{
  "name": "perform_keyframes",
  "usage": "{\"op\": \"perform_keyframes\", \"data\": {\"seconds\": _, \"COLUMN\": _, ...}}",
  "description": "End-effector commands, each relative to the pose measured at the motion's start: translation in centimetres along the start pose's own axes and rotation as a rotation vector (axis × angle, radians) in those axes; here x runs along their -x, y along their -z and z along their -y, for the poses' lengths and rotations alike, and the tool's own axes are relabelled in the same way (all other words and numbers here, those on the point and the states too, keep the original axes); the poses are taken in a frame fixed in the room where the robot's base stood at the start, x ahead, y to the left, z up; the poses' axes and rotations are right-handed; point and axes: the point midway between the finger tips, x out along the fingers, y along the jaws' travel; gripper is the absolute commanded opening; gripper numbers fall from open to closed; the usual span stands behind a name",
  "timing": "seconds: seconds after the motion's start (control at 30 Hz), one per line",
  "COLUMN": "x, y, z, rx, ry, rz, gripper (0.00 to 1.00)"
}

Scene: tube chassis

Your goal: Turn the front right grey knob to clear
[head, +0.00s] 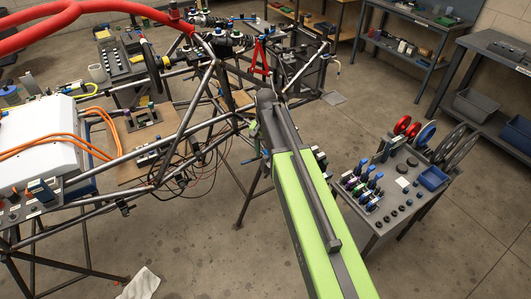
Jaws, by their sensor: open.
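I cannot pick out the front right grey knob in the head view; the fittings on the chassis are too small to tell apart. The tube chassis (181,125) fills the left and middle, with small dark and coloured fittings along its bars. My green and grey arm reaches from the bottom right up to the chassis's right side and covers part of it. My gripper does not show; the far end of my arm hides that area.
A grey cart (372,228) with coloured-handled tools, dark round parts and red and blue discs stands right of my arm. Workbenches (412,55) line the back. A white cloth (139,284) lies on the floor at lower left. The floor between chassis and arm is clear.

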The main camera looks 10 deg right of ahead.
Motion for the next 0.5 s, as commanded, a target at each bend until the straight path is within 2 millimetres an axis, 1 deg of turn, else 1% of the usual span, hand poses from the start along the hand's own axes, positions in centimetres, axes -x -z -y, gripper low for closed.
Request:
{"op": "perform_keyframes", "data": {"seconds": 0.03, "x": 1.3, "y": 0.0, "z": 0.0, "rx": 0.000, "ry": 0.000, "rz": 0.000, "gripper": 0.43}}
{"op": "perform_keyframes", "data": {"seconds": 0.17, "x": 3.9, "y": 0.0, "z": 0.0, "rx": 0.000, "ry": 0.000, "rz": 0.000, "gripper": 0.43}}
{"op": "perform_keyframes", "data": {"seconds": 0.5, "x": 11.6, "y": -0.1, "z": 0.0, "rx": 0.000, "ry": 0.000, "rz": 0.001, "gripper": 0.43}}
